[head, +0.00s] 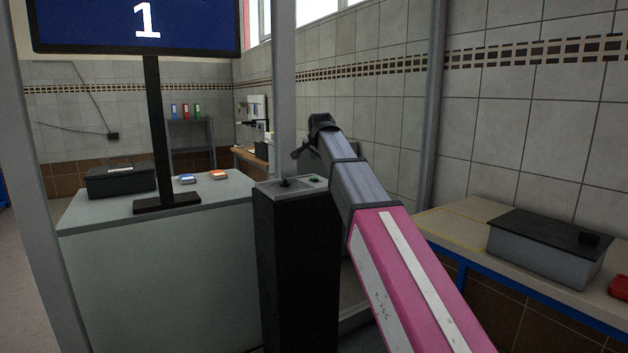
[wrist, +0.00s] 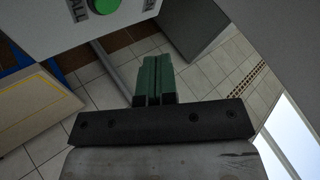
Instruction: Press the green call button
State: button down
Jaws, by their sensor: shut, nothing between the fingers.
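The green call button (head: 315,180) sits on the grey top panel (head: 262,188) of a black pedestal (head: 295,265), right of a small black lever (head: 284,183). In the wrist view the button (wrist: 104,5) is at the top edge, partly cut off, beside partial lettering. My gripper (wrist: 154,62) is shut and empty, its green fingers together. In the wrist view the fingertips are below and right of the button, apart from it. In the head view my gripper (head: 298,154) is above the panel; its fingers are small and hard to make out.
A counter (head: 150,255) with a dark box (head: 120,180) and a screen (head: 140,25) showing "1" stands left. A bench (head: 455,225) with a lidded grey box (head: 545,255) is at right. A grey post (head: 284,90) rises behind the pedestal.

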aim_at(314, 179)
dwell(0.8)
notch_tip(314, 179, up, 4)
jog(key=shift+f, duration=0.1)
dwell(0.3)
jog(key=shift+f, duration=0.1)
jog(key=shift+f, duration=4.3)
jog(key=shift+f, duration=0.1)
jog(key=shift+f, duration=0.35)
